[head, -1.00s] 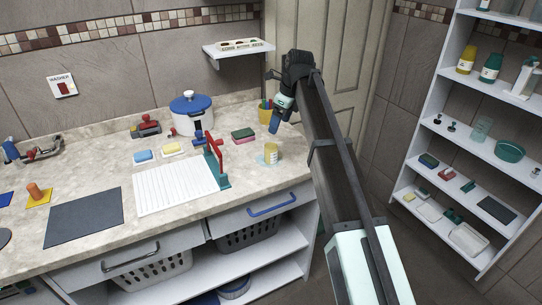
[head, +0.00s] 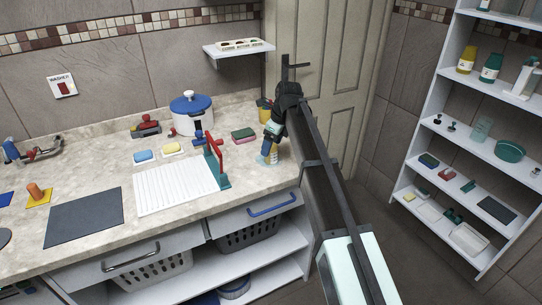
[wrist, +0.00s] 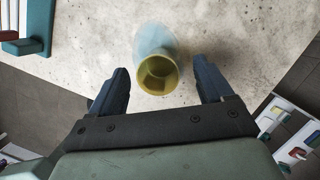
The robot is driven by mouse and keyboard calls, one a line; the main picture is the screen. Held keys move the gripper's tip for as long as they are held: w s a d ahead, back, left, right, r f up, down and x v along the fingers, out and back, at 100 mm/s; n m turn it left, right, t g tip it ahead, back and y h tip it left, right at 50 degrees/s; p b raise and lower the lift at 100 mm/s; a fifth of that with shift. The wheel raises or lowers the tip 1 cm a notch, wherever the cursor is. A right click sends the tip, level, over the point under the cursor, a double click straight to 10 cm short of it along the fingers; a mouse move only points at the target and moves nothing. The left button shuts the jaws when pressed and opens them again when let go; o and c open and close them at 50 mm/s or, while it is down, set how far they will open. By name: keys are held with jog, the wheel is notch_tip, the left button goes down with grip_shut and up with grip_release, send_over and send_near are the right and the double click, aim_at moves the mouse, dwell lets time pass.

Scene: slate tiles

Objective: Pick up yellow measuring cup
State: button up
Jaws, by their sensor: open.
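The yellow measuring cup (head: 274,156) stands near the right end of the counter, partly hidden behind my gripper in the head view. In the wrist view I look down at the cup's open top (wrist: 157,74), which lies between the two fingers and just ahead of the palm. A pale blue, see-through round shape shows beside and under it. My gripper (head: 267,149) is above the cup, pointing down. In the wrist view my gripper (wrist: 165,78) is open, with a gap between each finger and the cup.
A red and teal stand (head: 216,160) is left of the cup, at the white ribbed board (head: 175,188). A green and pink sponge (head: 243,135) lies behind it. A yellow pot (head: 263,106) is at the back by my arm. The counter's right edge is close.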

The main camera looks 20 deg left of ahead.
jog(key=shift+x, duration=2)
jog(key=shift+s+d, duration=0.1)
jog(key=shift+s, duration=0.05)
jog(key=shift+c, duration=0.4)
jog(key=c, duration=1)
